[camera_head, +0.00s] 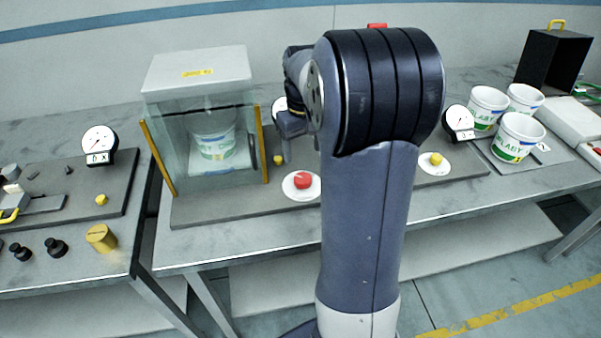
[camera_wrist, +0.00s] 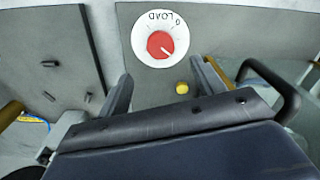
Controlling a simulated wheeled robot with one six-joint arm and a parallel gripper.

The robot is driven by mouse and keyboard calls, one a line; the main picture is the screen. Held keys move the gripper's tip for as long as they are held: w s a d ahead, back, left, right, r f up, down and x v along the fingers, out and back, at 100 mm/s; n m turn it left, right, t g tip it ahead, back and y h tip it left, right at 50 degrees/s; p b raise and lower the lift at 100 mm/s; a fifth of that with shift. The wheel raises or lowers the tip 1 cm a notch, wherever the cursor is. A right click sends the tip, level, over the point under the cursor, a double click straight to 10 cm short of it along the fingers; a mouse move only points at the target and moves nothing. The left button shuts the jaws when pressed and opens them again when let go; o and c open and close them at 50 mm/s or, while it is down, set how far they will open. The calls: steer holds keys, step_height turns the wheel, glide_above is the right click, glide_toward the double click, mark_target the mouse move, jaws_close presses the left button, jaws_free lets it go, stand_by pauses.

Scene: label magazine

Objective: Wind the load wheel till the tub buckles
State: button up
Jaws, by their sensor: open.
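A red round wheel (camera_head: 302,180) sits on a white disc on the grey base plate, in front of the glass case. In the wrist view the red wheel (camera_wrist: 160,44) has a pale pointer line, and its disc reads LOAD upside down. A white tub with green lettering (camera_head: 214,143) stands upright inside the glass case (camera_head: 180,135), with no buckling that I can make out. My gripper (camera_head: 291,130) is above the plate at the case's right, behind the wheel. In the wrist view my gripper (camera_wrist: 163,84) is open and empty, its fingers apart from the wheel.
A small yellow knob (camera_wrist: 182,88) is close to the wheel. A white dial (camera_head: 280,106) is partly hidden behind my arm. Several tubs (camera_head: 520,137) stand at the right, near another dial (camera_head: 458,120). A left table holds a dial (camera_head: 99,140) and a yellow cylinder (camera_head: 101,238).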

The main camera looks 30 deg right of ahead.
mark_target(303, 178)
step_height(303, 178, down, 10)
steer(key=shift+s+f+p, duration=0.1)
steer(key=shift+p, duration=0.25)
steer(key=shift+c, duration=0.5)
steer(key=c, duration=0.9)
